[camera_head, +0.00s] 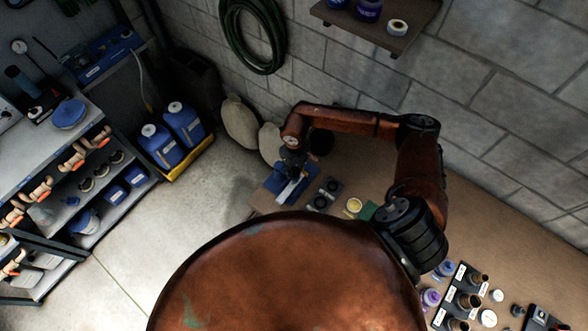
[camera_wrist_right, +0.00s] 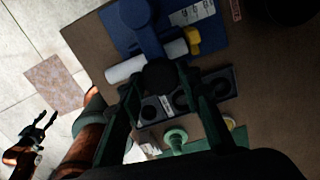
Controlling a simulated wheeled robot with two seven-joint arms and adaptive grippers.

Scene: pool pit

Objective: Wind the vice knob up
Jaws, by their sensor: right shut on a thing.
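The blue vice (camera_head: 275,182) sits at the left end of the brown bench; its blue body also shows in the wrist view (camera_wrist_right: 148,32). A white cylinder (camera_wrist_right: 135,67) with a yellow end lies across it. The dark round vice knob (camera_wrist_right: 160,76) shows between the fingers of my right gripper (camera_wrist_right: 161,84), which is shut on it. In the head view the right gripper (camera_head: 294,164) is over the vice and hides the knob. My left gripper (camera_wrist_right: 46,119) is open and empty over the floor in the wrist view; the head view does not show it.
A black tray (camera_wrist_right: 217,84) with round holes lies beside the vice. A green knobbed item (camera_wrist_right: 176,138) is near it. Jars and small parts (camera_head: 465,290) stand at the bench's right. Blue jugs (camera_head: 160,145) and a shelf unit (camera_head: 60,150) stand left; the floor between is clear.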

